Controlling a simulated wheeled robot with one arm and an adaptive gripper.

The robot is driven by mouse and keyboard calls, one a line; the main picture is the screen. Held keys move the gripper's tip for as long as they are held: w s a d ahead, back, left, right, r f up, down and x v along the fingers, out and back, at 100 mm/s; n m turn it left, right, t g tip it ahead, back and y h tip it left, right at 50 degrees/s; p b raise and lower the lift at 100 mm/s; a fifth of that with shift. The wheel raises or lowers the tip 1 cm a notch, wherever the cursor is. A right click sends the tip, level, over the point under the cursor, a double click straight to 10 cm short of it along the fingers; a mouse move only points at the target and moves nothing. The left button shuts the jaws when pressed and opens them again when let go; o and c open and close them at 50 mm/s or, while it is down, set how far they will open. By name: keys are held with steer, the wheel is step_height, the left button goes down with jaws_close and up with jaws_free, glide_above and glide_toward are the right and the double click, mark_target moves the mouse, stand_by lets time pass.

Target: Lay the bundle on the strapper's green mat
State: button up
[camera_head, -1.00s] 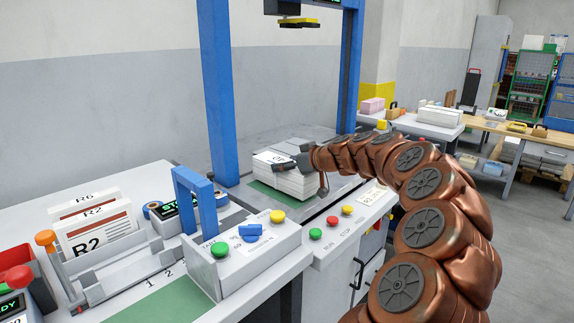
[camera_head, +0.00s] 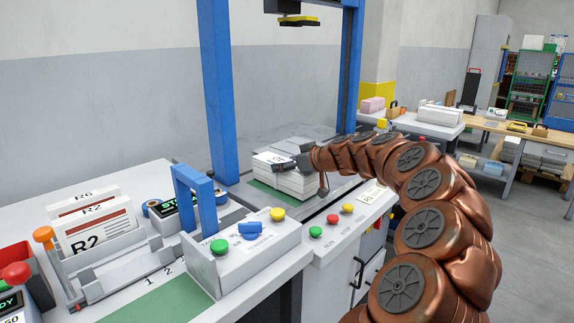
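The bundle (camera_head: 296,184) is a stack of white papers with dark print on its top sheet. It sits at the green mat (camera_head: 268,193) between the strapper's blue posts, covering most of the mat. I cannot tell whether its underside fully touches the mat. My gripper (camera_head: 292,165) is at the bundle's right side, with a dark finger over the top and another dark part low at the right edge. The hand and bundle hide the finger gap, so I cannot tell whether it grips the bundle.
The strapper's blue posts (camera_head: 217,90) rise on both sides, with a yellow-black head (camera_head: 298,20) above. A button box (camera_head: 245,250) stands in front at left. A rack with R2 papers (camera_head: 98,225) is further left. Another green mat (camera_head: 165,303) lies bare at the front.

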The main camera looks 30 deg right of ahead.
steer(key=shift+f, duration=0.2)
steer(key=o, duration=1.9)
steer(key=v, duration=1.2)
steer(key=shift+s+f, duration=0.1)
steer(key=shift+s, duration=0.05)
